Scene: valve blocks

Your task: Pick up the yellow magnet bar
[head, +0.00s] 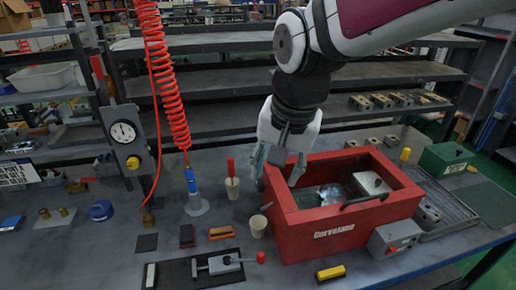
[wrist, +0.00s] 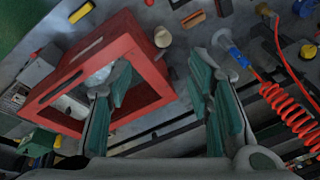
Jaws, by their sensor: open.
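A yellow bar with dark ends (head: 330,272) lies on the table in front of the red box, near its front edge; this looks like the magnet bar. It also shows at the top left of the wrist view (wrist: 81,12). My gripper (head: 279,168) is open and empty, above the back left corner of the red box (head: 335,233), well behind the bar and higher. In the wrist view its green-padded fingers (wrist: 165,85) are wide apart, with the red box (wrist: 148,55) under the left finger.
A grey box with a red button (head: 395,238) stands right of the bar. A toggle clamp on a dark plate (head: 215,264) lies to its left. A beige cup (head: 258,226) stands beside the red box. A red coiled hose (head: 172,80) hangs at left. Another small yellow piece (head: 405,154) is behind the box.

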